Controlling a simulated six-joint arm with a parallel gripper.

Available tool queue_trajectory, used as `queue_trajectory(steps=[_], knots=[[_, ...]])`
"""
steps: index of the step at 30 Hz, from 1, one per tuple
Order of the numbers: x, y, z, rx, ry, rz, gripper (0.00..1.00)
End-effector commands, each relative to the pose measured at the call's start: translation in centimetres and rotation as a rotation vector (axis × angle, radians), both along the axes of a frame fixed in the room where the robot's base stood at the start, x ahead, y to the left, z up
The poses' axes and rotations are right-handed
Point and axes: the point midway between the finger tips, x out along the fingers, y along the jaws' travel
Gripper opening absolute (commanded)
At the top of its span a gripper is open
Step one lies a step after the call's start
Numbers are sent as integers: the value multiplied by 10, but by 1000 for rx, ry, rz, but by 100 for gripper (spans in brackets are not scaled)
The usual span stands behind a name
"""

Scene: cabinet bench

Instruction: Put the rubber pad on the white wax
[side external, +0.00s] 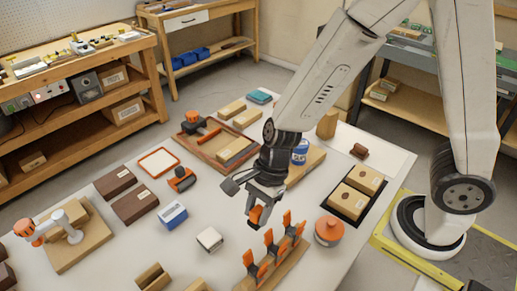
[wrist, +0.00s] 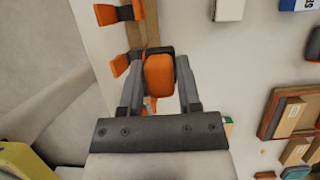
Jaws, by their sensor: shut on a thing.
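My gripper (side external: 259,207) is above the white bench, pointing down, with its fingers closed on a small orange rounded block, which looks to be the rubber pad (wrist: 160,77). The pad is held in the air between the fingertips; its lower side is hard to make out in the side view. A small white block, which looks to be the white wax (side external: 210,239), lies on the bench to the left of and nearer than my gripper. It also shows at the top edge of the wrist view (wrist: 229,9). Its top is bare.
A wooden rack with orange clamps (side external: 269,262) stands close to my gripper, nearer the camera. An orange-lidded round pot (side external: 328,231) is to its right. A blue-and-white box (side external: 172,214) lies beyond the white block. Bare bench lies between the gripper and the white block.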

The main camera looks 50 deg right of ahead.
Motion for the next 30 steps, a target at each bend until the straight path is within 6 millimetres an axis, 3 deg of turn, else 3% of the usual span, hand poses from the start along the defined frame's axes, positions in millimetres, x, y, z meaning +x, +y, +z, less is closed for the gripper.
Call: queue_trajectory(steps=[20,30], knots=[[77,31,-38,-1,0,2,0],[103,42,-70,0,1,1,0]])
